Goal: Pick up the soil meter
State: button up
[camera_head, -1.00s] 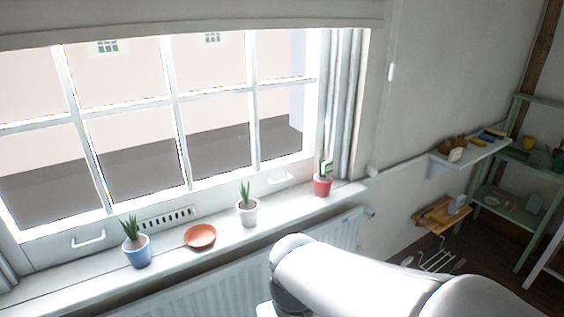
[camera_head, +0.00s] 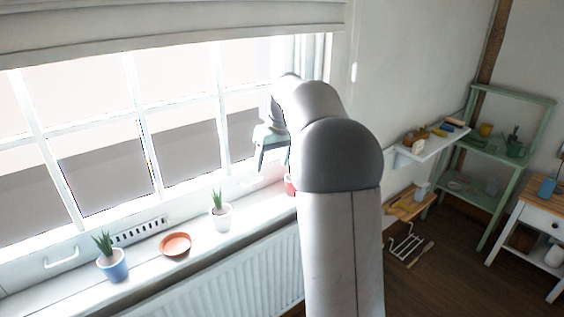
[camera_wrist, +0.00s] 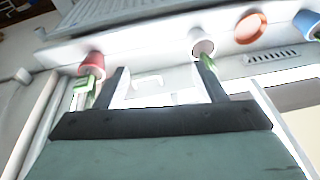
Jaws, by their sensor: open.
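A red pot (camera_wrist: 90,65) with a green plant stands on the windowsill. A small green and white piece (camera_wrist: 82,84), which looks like the soil meter, sticks out of this pot beside the leaves. In the head view my arm covers most of the red pot (camera_head: 290,184), and the meter cannot be made out there. My gripper (camera_head: 272,168) is open and empty, pointing down above the sill near the red pot. In the wrist view the pot and meter lie just outside the left finger of my gripper (camera_wrist: 163,80).
A white pot (camera_head: 220,215), a terracotta saucer (camera_head: 175,244) and a blue pot (camera_head: 112,265) stand along the sill (camera_head: 75,296). The window is close behind my gripper. A radiator (camera_head: 240,275) is below. A wall shelf (camera_head: 432,146) and a green rack (camera_head: 485,190) are at right.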

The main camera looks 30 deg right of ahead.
jog(key=w+d+n+t+p, duration=0.1)
jog(key=w+d, duration=0.3)
jog(key=d, duration=0.5)
jog(key=w+d+n+p, duration=0.1)
jog(key=w+d, duration=0.4)
jog(key=d, duration=0.4)
jog(key=shift+w+d+p+x, duration=0.15)
jog(key=shift+p+x, duration=0.45)
jog(key=shift+x, duration=2.1)
jog(key=shift+w+d+p+x, duration=0.15)
jog(key=shift+p+x, duration=0.45)
jog(key=shift+x, duration=2.1)
jog(key=shift+w+p+x, duration=0.15)
jog(key=shift+p+x, duration=0.45)
jog(key=shift+x, duration=2.1)
jog(key=shift+r, duration=0.1)
jog(key=c, duration=1)
